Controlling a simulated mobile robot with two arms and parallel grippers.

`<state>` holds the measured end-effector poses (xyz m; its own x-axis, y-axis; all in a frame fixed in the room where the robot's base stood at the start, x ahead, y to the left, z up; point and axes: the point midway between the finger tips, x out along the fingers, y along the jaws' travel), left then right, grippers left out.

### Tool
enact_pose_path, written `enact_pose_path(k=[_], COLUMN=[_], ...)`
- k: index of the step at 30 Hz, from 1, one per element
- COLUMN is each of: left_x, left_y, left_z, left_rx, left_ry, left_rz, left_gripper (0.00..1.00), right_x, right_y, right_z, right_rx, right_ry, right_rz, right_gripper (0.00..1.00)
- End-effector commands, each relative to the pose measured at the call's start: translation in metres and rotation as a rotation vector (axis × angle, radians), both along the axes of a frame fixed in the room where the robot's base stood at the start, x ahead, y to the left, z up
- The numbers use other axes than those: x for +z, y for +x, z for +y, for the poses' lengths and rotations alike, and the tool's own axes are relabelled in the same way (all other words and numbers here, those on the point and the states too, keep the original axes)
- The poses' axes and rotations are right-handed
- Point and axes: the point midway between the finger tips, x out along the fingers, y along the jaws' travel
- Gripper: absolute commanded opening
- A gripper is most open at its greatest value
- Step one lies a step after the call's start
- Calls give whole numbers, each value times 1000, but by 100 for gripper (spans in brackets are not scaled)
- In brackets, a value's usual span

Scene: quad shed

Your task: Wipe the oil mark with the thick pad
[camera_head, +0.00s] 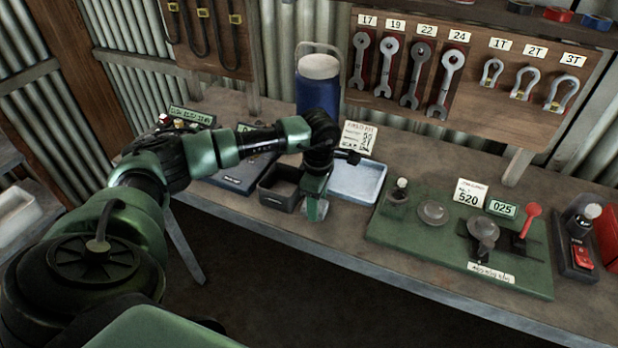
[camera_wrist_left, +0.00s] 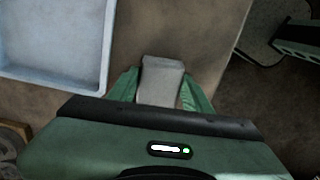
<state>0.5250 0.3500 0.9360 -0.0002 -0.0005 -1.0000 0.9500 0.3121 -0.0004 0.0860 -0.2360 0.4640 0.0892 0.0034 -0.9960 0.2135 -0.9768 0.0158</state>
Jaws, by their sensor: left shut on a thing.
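My left gripper (camera_head: 315,210) points down at the front edge of the bench, just in front of the gap between a dark open bin and a pale blue tray. In the left wrist view its green fingers (camera_wrist_left: 160,92) are shut on a pale grey block, the thick pad (camera_wrist_left: 161,76). The pad sticks out past the fingers over the brown bench top. I cannot tell whether it touches the bench. I cannot make out the oil mark in either view.
The pale blue tray (camera_head: 357,182) stands right of the gripper, the dark bin (camera_head: 275,196) left of it. A blue jug (camera_head: 318,92) stands behind. A green board (camera_head: 395,232) with fittings and a red lever (camera_head: 531,215) fills the bench further right.

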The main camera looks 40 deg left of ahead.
Motion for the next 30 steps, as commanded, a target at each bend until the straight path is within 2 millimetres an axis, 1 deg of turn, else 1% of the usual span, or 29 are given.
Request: enact_pose_path(k=[1, 3, 5, 8, 21, 25, 30], left_x=[1, 12, 26, 32, 72, 80, 81], left_y=[0, 1, 0, 0, 1, 1, 0], left_z=[2, 3, 4, 5, 10, 11, 11], left_rx=[1, 3, 5, 7, 17, 20, 21], left_ry=[1, 1, 2, 2, 0, 0, 1], left_rz=[0, -2, -2, 1, -1, 0, 0], left_gripper=[11, 11, 11, 11, 11, 11, 11], right_x=[0, 7, 10, 15, 37, 40, 40], right_y=[0, 1, 1, 1, 2, 2, 2], right_z=[0, 1, 2, 2, -3, -3, -3], right_rx=[0, -1, -1, -2, 0, 0, 0], right_ry=[0, 1, 2, 3, -4, -4, -2], right_rz=[0, -1, -1, -2, -2, -2, -3], right_gripper=[41, 41, 41, 41, 41, 41, 41])
